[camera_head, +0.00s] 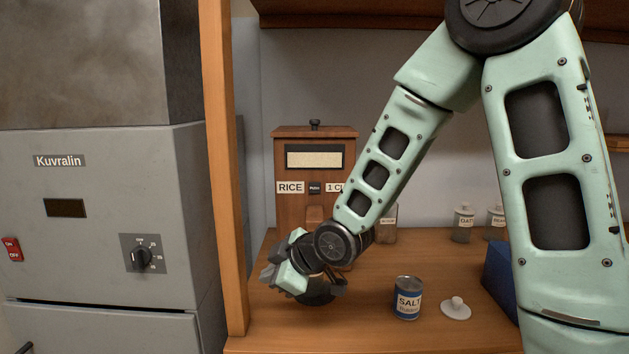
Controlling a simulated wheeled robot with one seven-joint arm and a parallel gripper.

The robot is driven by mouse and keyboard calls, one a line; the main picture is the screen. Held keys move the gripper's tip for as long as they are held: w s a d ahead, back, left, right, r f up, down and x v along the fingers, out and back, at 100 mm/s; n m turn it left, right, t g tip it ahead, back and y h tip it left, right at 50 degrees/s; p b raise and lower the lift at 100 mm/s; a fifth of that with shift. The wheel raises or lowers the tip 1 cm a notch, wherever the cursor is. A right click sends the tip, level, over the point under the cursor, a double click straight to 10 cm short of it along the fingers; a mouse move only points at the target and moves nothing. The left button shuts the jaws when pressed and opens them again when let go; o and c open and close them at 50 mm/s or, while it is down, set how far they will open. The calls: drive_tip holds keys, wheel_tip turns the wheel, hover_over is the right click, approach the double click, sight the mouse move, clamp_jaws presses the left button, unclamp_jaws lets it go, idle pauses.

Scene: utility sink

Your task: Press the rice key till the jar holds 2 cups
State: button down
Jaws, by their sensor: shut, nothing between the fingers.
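The wooden rice dispenser (289,213) stands at the back of the counter, with a pale window near its top. Its front has a RICE label, a small dark key (314,188) and a label reading "1 C…", partly covered by my arm. A wooden spout piece shows below the key. My gripper (270,276) is low over the counter in front of the dispenser, left of its spout, shut and apart from the key. My wrist hides the area under the spout; no jar can be made out there. A glass jar (387,233) right of the dispenser is partly hidden by my arm.
A blue SALT tin (407,300) and a white knobbed lid (456,309) sit on the counter (375,335). Labelled jars (463,224) stand at the back right. A blue object (499,280) is partly behind my arm. A wooden post (225,170) rises at left beside the grey Kuvralin machine (90,260).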

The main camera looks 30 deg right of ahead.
sight(315, 188)
drive_tip(key=w+d+r+t+p, duration=0.1)
drive_tip(key=w+d+r+t, duration=0.1)
drive_tip(key=d+r, duration=0.3)
drive_tip(key=w+d+r+n+t+p, duration=0.1)
drive_tip(key=w+d+r+t, duration=0.2)
drive_tip(key=d, duration=0.7)
drive_tip(key=shift+r+t, duration=0.9)
drive_tip(key=shift+t, duration=0.1)
drive_tip(key=shift+w+d, duration=0.15)
drive_tip(key=shift+d, duration=0.05)
drive_tip(key=w+d, duration=0.1)
drive_tip(key=w, duration=0.1)
drive_tip(key=w+d+p, duration=0.2)
drive_tip(key=w, duration=0.1)
drive_tip(key=shift+w+d, duration=0.35)
drive_tip(key=shift+d, duration=0.05)
drive_tip(key=shift+w+d, duration=0.45)
drive_tip(key=shift+w, duration=0.3)
drive_tip(key=shift+w+d, duration=0.1)
drive_tip(key=shift+w+d+b, duration=0.2)
drive_tip(key=shift+w+b, duration=0.05)
drive_tip(key=shift+b, duration=0.1)
